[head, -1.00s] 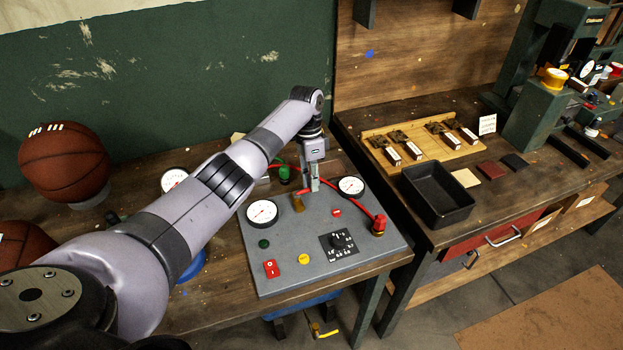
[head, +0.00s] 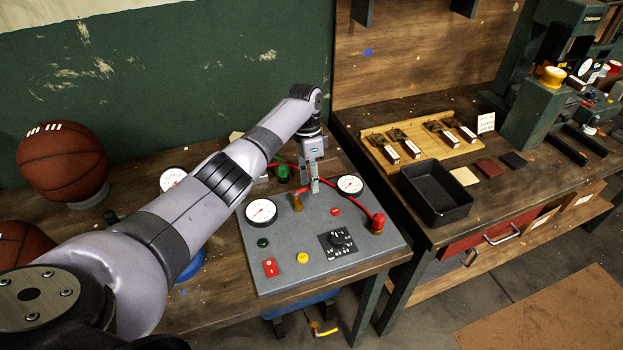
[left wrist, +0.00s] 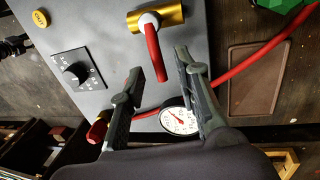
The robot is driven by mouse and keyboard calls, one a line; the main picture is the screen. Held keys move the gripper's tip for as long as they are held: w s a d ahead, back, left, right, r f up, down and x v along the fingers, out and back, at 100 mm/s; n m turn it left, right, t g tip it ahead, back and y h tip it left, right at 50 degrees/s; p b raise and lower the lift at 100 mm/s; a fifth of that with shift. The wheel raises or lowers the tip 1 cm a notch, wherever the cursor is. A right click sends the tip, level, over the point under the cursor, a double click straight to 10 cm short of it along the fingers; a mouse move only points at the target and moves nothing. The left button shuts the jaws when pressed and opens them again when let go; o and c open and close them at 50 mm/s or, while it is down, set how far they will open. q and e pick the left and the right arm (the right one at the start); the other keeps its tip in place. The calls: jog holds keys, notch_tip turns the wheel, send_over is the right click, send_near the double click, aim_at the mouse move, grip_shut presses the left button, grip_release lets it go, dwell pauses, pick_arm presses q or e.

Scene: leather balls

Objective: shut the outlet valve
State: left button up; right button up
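A brass valve (left wrist: 160,16) with a red lever (left wrist: 153,50) sits on the grey control panel (left wrist: 95,25). The brass body also shows in the head view (head: 297,203), where my gripper hides much of the lever. My left gripper (head: 315,188) points down over the panel, beside the brass body. In the left wrist view its two fingers (left wrist: 159,62) are apart, with the lever's free end between them in the picture. Clear gaps show on both sides of the lever. My right gripper is out of view.
Two gauges (head: 262,212) (head: 350,186), a dial (head: 340,241) and a red-knobbed fitting (head: 378,222) with a red hose surround the valve. A yellow-handled valve (head: 323,330) is below the bench. Basketballs (head: 62,158) lie left; a black tray (head: 437,194) stands right.

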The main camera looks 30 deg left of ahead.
pick_arm(q)
notch_tip(320, 180, up, 12)
jog(key=w+a, duration=0.1)
jog(key=shift+w+a, duration=0.3)
jog(key=shift+a, duration=0.1)
jog(key=shift+f, duration=0.15)
